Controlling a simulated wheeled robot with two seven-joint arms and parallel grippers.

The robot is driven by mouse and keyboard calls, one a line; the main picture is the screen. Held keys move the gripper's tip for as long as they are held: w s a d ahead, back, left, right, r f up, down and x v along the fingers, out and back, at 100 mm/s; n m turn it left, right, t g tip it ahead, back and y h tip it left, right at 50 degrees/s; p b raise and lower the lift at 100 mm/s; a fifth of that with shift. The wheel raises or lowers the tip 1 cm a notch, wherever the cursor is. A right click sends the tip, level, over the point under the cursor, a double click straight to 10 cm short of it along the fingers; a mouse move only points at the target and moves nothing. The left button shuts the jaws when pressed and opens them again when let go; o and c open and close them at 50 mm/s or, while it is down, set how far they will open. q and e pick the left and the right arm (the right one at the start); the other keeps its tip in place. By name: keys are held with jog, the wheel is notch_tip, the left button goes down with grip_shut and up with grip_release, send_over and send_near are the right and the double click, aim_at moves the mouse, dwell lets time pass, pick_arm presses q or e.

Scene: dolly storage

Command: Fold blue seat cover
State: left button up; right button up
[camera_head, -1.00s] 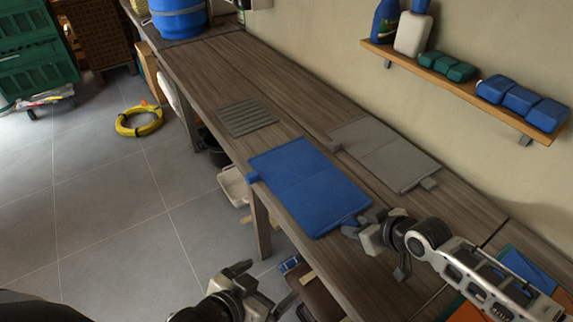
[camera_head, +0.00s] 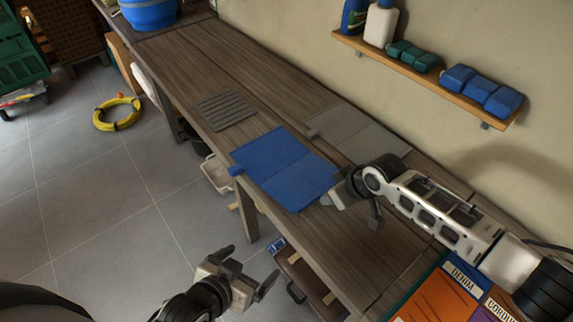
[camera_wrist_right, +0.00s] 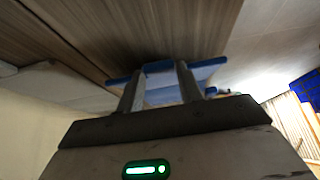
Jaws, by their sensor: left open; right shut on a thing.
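The blue seat cover (camera_head: 284,171) lies spread on the wooden bench in the head view, with a crease across its middle and a small tab at its left corner. My right gripper (camera_head: 334,192) is at the cover's right edge, and its arm hides part of that side. In the right wrist view my right gripper (camera_wrist_right: 160,84) is shut on a blue edge of the cover (camera_wrist_right: 158,67). My left gripper (camera_head: 250,270) is open and empty, over the floor in front of the bench, apart from the cover.
A grey cover (camera_head: 358,137) lies behind the blue one, partly behind my right arm. A slatted grey mat (camera_head: 225,110) lies to the left. A wall shelf (camera_head: 430,75) holds bottles and blue and green items. An orange folder (camera_head: 440,298) is at front right.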

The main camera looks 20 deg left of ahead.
jog(key=shift+o, duration=0.5)
jog(key=shift+w+a+r+g+h+p, duration=0.15)
jog(key=shift+w+a+r+h+p, duration=0.1)
jog(key=shift+r, duration=0.2)
jog(key=shift+w+a+r+g+h+p, duration=0.15)
jog(key=shift+a+r+p, duration=0.1)
jog(key=shift+r, duration=0.15)
jog(key=shift+w+a+r+g+h, duration=0.15)
jog(key=shift+a+r+h, duration=0.1)
jog(key=shift+r, duration=0.2)
jog(key=shift+w+a+r+g+h, duration=0.15)
jog(key=shift+a+r, duration=0.1)
jog(key=shift+r, duration=0.15)
jog(key=shift+w+a+r+g+h, duration=0.3)
jog(key=shift+r+h, duration=0.1)
jog(key=shift+r, duration=0.2)
jog(key=shift+s, duration=0.1)
